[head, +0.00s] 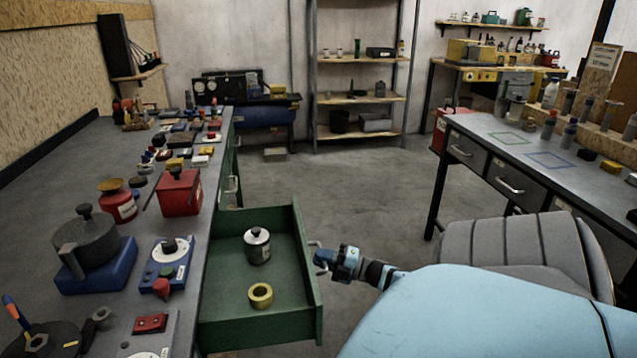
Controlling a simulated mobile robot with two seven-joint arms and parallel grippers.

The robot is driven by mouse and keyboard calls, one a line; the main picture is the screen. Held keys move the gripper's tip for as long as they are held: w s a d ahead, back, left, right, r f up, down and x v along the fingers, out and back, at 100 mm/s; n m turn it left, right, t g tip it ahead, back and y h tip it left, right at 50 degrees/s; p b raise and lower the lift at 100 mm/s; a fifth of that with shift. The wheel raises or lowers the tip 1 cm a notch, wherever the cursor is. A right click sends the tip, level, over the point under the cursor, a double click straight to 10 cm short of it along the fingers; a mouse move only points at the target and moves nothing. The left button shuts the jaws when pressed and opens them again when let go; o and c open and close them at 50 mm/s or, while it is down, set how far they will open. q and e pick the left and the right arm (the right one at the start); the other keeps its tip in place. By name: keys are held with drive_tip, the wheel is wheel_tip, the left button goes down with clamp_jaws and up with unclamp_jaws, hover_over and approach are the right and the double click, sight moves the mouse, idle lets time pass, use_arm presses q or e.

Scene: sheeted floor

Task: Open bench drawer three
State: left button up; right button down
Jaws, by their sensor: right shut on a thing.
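A green bench drawer (226,277) is pulled far out from the long left bench. I cannot read a number on it. A steel jar with a dark knob (257,248) and a brass ring (260,295) lie inside the drawer, apart from each other. My right gripper (321,260) is at the outer side of the drawer front, shut on the drawer's pale handle (316,245). The fingertips are small and partly hidden by the handle. My left gripper is not in view.
The left bench top (130,235) is crowded with pots, a red box (180,192) and small parts. A grey bench (555,160) with drawers stands at the right. A shelf rack (360,97) stands at the back. The floor (345,195) between the benches is clear.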

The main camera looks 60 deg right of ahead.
drive_tip(key=c, duration=1.1)
unclamp_jaws()
drive_tip(key=v, duration=1.3)
drive_tip(key=shift+s+f+p, duration=0.1)
drive_tip(key=shift+s+p, duration=0.2)
drive_tip(key=shift+s, duration=0.1)
drive_tip(key=shift+d, duration=0.1)
